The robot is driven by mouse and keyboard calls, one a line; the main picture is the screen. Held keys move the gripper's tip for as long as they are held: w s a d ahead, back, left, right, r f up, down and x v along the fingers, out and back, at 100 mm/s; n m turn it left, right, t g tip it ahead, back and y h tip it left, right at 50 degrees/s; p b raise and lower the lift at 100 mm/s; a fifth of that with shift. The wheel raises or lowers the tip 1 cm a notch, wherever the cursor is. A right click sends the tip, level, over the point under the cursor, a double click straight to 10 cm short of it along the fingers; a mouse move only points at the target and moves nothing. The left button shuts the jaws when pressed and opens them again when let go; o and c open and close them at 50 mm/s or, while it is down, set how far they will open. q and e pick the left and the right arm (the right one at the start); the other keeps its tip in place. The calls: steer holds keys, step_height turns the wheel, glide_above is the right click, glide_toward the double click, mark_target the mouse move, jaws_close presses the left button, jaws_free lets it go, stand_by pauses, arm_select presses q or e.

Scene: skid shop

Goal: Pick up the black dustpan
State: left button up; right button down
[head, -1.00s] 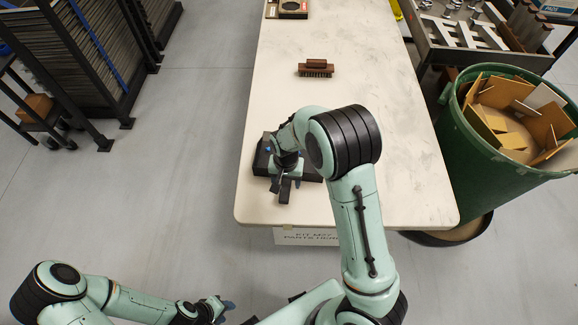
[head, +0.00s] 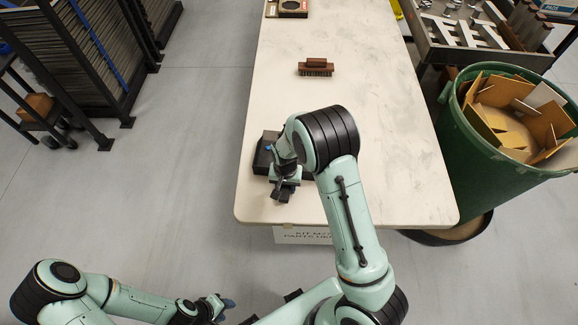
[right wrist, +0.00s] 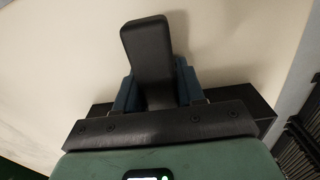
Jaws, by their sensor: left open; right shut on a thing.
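The black dustpan (head: 264,160) lies on the near end of the table, partly hidden beneath my right arm. My right gripper (head: 284,183) is over it. In the right wrist view the dustpan's black handle (right wrist: 147,50) stands between the blue fingers of my right gripper (right wrist: 158,85), which are shut on it. The dark body of the pan (right wrist: 255,108) shows behind the gripper. I cannot tell whether the pan is clear of the table top. My left gripper (head: 222,306) is open and empty, low at the lower left, off the table.
The cream table (head: 370,140) is largely bare. A brown brush (head: 316,68) lies farther back on it, and a small box (head: 292,8) is at the far end. A green bin (head: 492,150) with cardboard scraps stands against the right side. Racks are at the upper left.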

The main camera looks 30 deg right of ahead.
arm_select(q)
steer(key=shift+w+r+p, duration=0.85)
steer(key=shift+w+r, duration=0.3)
steer(key=shift+r, duration=0.05)
arm_select(e)
step_height(320, 180, up, 20)
